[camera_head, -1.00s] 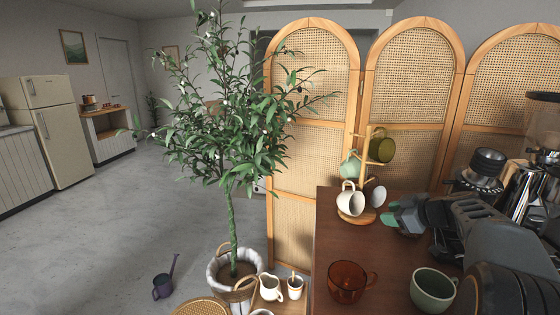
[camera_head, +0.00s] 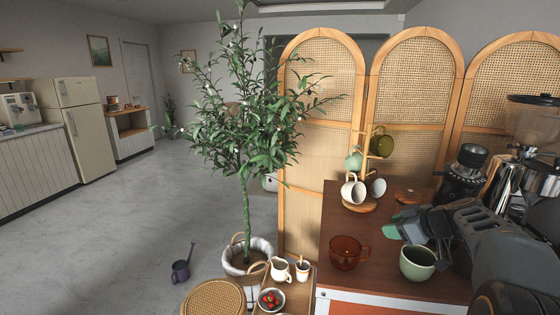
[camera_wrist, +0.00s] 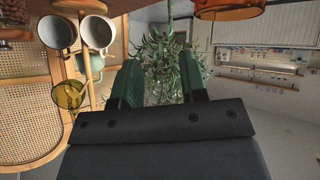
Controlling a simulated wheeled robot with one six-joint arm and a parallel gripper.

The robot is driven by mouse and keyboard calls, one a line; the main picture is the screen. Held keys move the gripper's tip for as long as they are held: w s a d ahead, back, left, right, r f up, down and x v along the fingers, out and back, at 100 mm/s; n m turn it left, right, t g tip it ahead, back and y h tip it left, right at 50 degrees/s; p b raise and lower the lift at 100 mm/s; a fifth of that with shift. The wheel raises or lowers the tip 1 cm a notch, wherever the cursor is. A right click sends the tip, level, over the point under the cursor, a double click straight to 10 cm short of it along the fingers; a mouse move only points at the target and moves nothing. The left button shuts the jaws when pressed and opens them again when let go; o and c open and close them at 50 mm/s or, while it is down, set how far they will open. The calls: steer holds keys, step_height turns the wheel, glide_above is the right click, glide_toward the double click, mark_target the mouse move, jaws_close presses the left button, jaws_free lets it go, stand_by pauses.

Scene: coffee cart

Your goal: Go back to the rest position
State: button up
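My gripper (camera_head: 393,232) is over the brown cart top (camera_head: 385,213) in the head view, with its green fingertips pointing left. In the wrist view the gripper (camera_wrist: 160,82) has its two green fingers apart and nothing held between them. A wooden mug tree (camera_head: 361,205) stands behind the gripper with white, pale green and olive mugs on it. An amber glass cup (camera_head: 345,253) and a green cup (camera_head: 418,262) stand on the cart in front of the gripper. My forearm hides part of the cart's right side.
A coffee grinder (camera_head: 530,130) and metal equipment crowd the cart's right. Rattan screens (camera_head: 415,110) stand behind. A potted tree (camera_head: 247,200) and a low stand with a strawberry bowl (camera_head: 270,300) are left of the cart. The floor (camera_head: 130,220) farther left is open.

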steer(key=s+a+f+m+g+h+p, duration=0.1)
steer(key=s+a+m+g+h+p, duration=0.1)
steer(key=s+a, duration=0.5)
steer(key=s+a+f+m+g+h+p, duration=0.1)
steer(key=s+a+m+g+h+p, duration=0.2)
steer(key=s, duration=1.2)
steer(key=a+m+p, duration=0.2)
steer(key=a+m, duration=0.1)
steer(key=shift+a+f+m+g+h, duration=0.3)
steer(key=shift+a+m+h, duration=0.1)
